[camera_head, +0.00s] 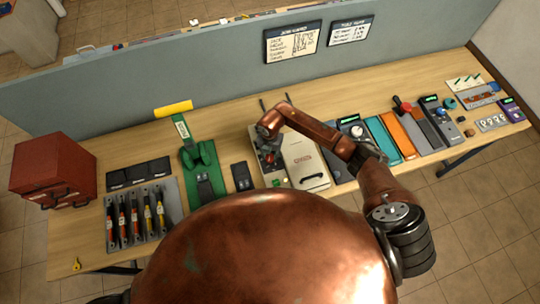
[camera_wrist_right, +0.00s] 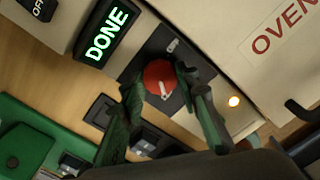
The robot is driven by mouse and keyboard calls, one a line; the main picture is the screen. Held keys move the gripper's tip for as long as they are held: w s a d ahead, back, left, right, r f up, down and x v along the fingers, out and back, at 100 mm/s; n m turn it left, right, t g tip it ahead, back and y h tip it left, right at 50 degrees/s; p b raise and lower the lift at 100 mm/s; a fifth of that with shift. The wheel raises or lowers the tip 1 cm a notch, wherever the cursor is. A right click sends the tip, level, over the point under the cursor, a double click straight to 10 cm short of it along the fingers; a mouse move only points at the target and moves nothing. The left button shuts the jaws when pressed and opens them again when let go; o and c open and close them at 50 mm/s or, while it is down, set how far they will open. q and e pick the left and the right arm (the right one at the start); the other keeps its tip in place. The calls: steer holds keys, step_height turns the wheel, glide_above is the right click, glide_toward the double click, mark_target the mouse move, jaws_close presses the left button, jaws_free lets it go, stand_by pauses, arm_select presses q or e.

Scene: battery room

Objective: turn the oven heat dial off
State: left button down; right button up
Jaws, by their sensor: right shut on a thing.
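The cream oven (camera_head: 306,160) stands at the middle of the bench, with a red label reading OVEN on its lid; part of it also shows in the right wrist view (camera_wrist_right: 215,30). Its red round heat dial (camera_wrist_right: 160,78) has a white pointer mark and sits on a dark panel. My right gripper (camera_wrist_right: 158,84) has one finger on each side of the dial and is shut on it. In the head view my right gripper (camera_head: 270,154) is over the oven's left part and hides the dial. A green DONE display (camera_wrist_right: 107,33) is lit beside the dial. My left gripper is not in view.
Teal and orange units (camera_head: 397,133) stand to the right. A grey partition (camera_head: 200,67) runs behind the bench.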

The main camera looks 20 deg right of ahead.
steer(key=c, duration=0.4)
steer(key=shift+c, duration=0.2)
